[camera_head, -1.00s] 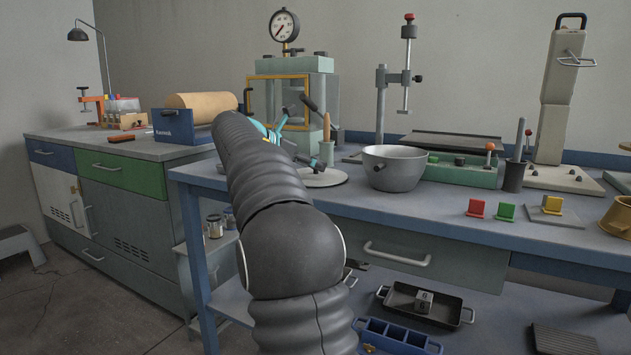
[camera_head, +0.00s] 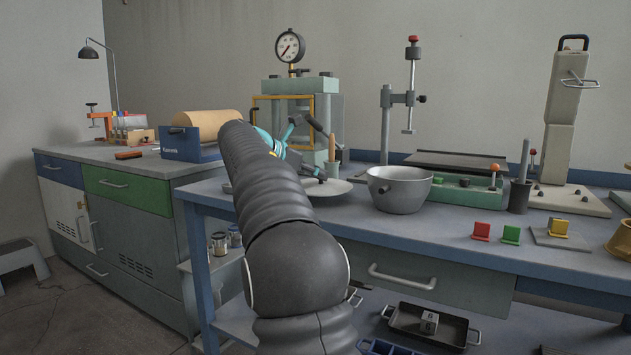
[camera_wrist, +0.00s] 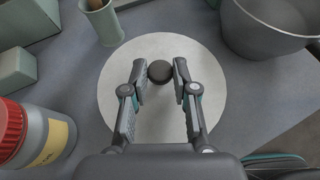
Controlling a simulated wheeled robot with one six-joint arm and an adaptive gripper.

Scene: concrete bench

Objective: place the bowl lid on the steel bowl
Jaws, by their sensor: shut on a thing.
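The bowl lid is a pale round disc with a dark knob, seen from above in the wrist view (camera_wrist: 160,121). In the head view its right part (camera_head: 338,189) shows beside my arm, left of the bowl. My gripper (camera_wrist: 161,76) is shut on the lid's knob; it also shows in the head view (camera_head: 317,172), partly hidden by my arm. The lid looks level and seems slightly above the bench. The steel bowl (camera_head: 399,194) stands upright and open on the bench, right of the lid; part of it shows at the wrist view's upper right (camera_wrist: 262,38).
A green pot with a wooden handle (camera_wrist: 104,25) is close behind the lid. A red-capped jar (camera_wrist: 40,135) stands at its left in the wrist view. A press with a gauge (camera_head: 290,46) is behind. Clear bench lies in front of the bowl.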

